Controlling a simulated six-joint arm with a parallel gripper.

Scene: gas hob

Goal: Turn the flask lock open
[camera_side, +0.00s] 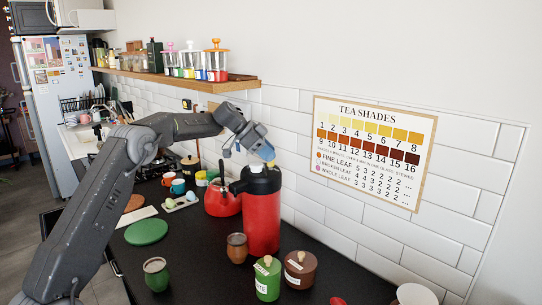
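The flask (262,215) is a tall red cylinder with a black top, standing upright on the dark counter. A small blue part (267,152) shows just above its black lid, close to my gripper's right finger. I cannot tell for certain whether it is the lock or part of the finger. My gripper (246,151) is above the flask's top, pointing down, its fingers spread with a gap between them. It appears to hold nothing. Whether a finger touches the lid cannot be told from this side.
A red kettle (221,201) stands just behind and left of the flask. A brown cup (237,248), a green canister (267,279), a brown canister (300,269) and a green cup (156,274) stand in front. A wooden shelf (222,86) with jars hangs behind my arm.

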